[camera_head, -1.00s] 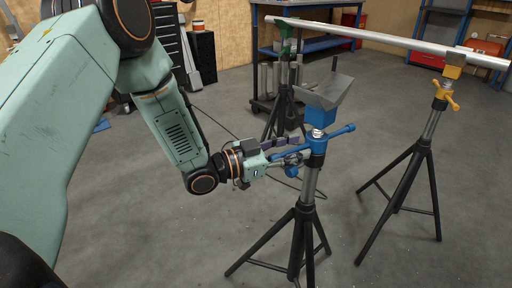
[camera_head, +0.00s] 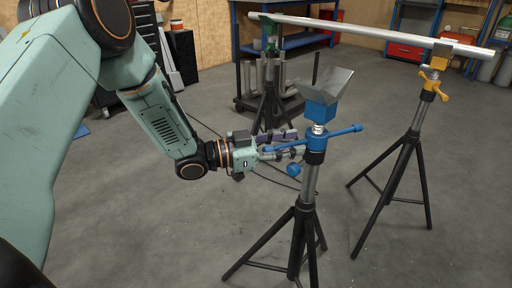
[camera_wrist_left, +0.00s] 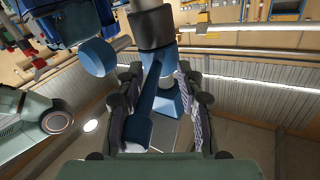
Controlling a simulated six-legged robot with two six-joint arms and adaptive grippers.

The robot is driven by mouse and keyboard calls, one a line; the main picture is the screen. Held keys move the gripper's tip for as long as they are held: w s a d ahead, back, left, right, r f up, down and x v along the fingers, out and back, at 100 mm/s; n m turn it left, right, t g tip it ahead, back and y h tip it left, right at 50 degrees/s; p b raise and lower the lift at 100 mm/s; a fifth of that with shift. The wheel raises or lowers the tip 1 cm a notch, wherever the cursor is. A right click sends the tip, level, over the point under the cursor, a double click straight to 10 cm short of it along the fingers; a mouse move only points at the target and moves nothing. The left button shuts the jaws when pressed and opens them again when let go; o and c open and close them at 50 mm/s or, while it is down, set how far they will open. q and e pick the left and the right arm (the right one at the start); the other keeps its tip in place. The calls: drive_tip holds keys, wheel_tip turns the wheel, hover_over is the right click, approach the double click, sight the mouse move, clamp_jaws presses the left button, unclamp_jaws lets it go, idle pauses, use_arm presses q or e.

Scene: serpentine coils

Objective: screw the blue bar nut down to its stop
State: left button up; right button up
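The blue bar nut (camera_head: 338,132) is a long crossbar around the threaded stem of the front tripod stand (camera_head: 309,185), below a blue block with a grey V-shaped head (camera_head: 325,92). A short length of bare thread shows between nut and block. My left gripper (camera_head: 290,143) is at the nut's left arm. In the left wrist view, the blue bar (camera_wrist_left: 152,100) runs between the two fingers of the gripper (camera_wrist_left: 158,92), with gaps on both sides. The fingers are open around the bar, not closed on it. My right gripper is in neither view.
A blue knob (camera_head: 293,169) sticks out below the nut, close to my left gripper. A long metal pipe (camera_head: 375,33) rests on a yellow-topped stand (camera_head: 427,90) and a green-topped stand (camera_head: 270,45) behind. Floor around the tripod legs is clear.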

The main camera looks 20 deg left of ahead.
use_arm(q)
drive_tip(key=p+v, duration=0.2)
drive_tip(key=v, duration=0.5)
drive_tip(key=shift+s+p, duration=0.15)
drive_tip(key=shift+p, duration=0.2)
